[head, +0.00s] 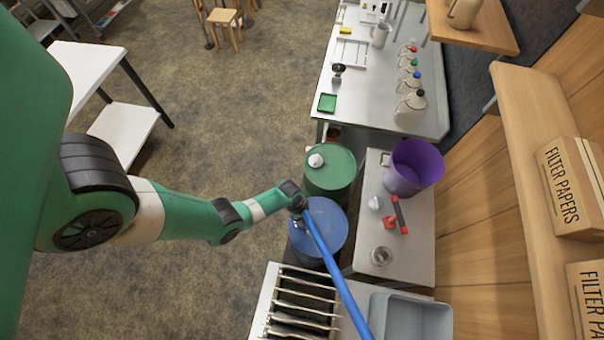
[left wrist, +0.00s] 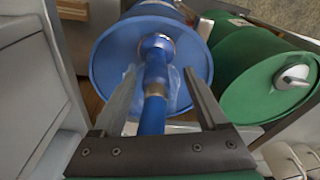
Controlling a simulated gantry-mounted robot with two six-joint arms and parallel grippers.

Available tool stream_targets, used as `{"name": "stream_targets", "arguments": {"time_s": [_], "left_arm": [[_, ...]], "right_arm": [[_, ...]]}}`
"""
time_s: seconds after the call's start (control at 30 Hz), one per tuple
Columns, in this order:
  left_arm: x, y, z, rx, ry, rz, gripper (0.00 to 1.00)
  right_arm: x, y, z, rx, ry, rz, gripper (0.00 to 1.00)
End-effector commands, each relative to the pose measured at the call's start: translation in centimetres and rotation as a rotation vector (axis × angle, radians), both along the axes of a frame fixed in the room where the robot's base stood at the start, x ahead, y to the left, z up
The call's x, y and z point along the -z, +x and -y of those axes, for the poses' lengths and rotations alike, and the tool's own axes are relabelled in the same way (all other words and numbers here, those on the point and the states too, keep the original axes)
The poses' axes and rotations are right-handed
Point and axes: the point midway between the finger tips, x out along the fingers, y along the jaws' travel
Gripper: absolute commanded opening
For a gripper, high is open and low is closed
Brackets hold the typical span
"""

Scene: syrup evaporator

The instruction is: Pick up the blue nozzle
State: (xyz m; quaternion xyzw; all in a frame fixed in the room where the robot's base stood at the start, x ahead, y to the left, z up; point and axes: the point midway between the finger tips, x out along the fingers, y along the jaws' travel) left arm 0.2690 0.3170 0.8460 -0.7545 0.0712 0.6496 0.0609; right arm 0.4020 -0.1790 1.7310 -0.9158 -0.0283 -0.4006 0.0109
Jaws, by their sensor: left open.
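The blue nozzle (left wrist: 156,68) stands at a round metal fitting on the lid of the blue drum (head: 326,228). In the left wrist view the blue drum (left wrist: 110,60) is straight ahead, and the nozzle has a metal collar lower down. My left gripper (left wrist: 160,82) is open, with one finger on each side of the nozzle; I cannot tell whether they touch it. In the head view my left gripper (head: 298,208) is over the drum's left side and the nozzle is mostly hidden there. A blue hose (head: 338,277) runs from there down to the right. My right gripper is out of view.
A green drum (head: 330,178) with a white cap stands just behind the blue one. A bench to the right holds a purple bucket (head: 414,168), a red-and-black tool (head: 399,214) and a glass jar (head: 381,256). A slotted rack (head: 302,305) and grey bin (head: 410,318) are in front.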

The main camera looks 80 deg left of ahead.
Motion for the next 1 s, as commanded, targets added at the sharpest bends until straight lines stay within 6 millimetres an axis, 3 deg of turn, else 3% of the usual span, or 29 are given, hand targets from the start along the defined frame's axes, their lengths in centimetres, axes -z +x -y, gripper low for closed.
{"name": "stream_targets", "arguments": {"time_s": [0.17, 0.5, 0.77, 1.0], "left_arm": [[0.4, 0.1, 0.1, 0.0, 0.0, 0.0, 0.76], [5.3, 0.7, 0.7, 0.001, 0.001, 0.001, 0.76], [5.1, 0.7, 0.7, 0.0, 0.001, 0.001, 0.76], [5.1, 0.7, 0.7, 0.0, 0.001, 0.001, 0.33]], "right_arm": [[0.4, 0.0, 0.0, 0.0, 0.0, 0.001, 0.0], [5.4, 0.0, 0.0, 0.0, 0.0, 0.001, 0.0], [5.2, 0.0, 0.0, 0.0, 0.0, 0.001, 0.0], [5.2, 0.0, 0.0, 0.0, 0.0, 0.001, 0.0]]}}
